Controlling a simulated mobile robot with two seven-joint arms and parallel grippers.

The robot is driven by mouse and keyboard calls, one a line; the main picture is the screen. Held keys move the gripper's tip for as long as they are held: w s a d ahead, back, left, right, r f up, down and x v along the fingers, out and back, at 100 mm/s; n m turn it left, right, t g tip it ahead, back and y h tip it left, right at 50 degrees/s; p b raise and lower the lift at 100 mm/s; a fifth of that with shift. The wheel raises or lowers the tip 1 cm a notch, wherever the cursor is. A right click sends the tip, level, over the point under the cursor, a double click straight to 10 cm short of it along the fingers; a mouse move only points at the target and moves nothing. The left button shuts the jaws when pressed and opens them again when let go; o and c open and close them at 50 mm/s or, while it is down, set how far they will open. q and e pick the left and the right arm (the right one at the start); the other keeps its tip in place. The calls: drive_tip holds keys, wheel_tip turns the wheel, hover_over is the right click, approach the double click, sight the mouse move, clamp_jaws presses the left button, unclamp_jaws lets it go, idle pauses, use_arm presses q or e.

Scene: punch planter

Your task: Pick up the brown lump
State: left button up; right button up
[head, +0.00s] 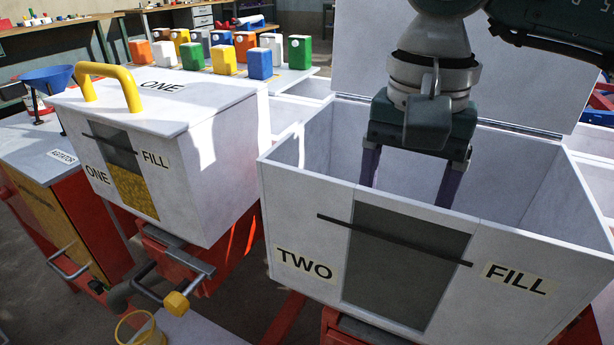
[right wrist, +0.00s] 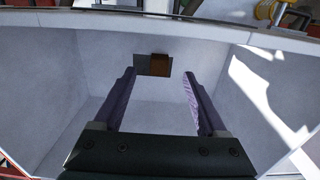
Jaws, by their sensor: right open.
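A brown, blocky patch (right wrist: 161,66), which looks like the brown lump, shows in the right wrist view against a dark window panel (right wrist: 142,66) inside the box. I cannot tell whether it touches the wall. In the head view the lump is hidden by the front wall of the white box marked TWO (head: 305,268). My right gripper (head: 408,192) reaches down into this open box, its lower fingers hidden by that wall. In the right wrist view it is open (right wrist: 159,76), fingers apart, with the brown patch appearing between the tips and nothing held. My left gripper is out of view.
The box's walls surround my right gripper, and its raised white lid (head: 365,55) stands behind. A closed box marked ONE (head: 185,175) with a yellow handle (head: 130,80) stands at left. Several coloured containers (head: 260,64) stand on a bench behind.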

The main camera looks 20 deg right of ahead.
drive_tip(key=f, duration=0.6)
drive_tip(key=shift+w+d, duration=0.15)
drive_tip(key=shift+d, duration=0.15)
drive_tip(key=shift+c, duration=0.2)
clamp_jaws()
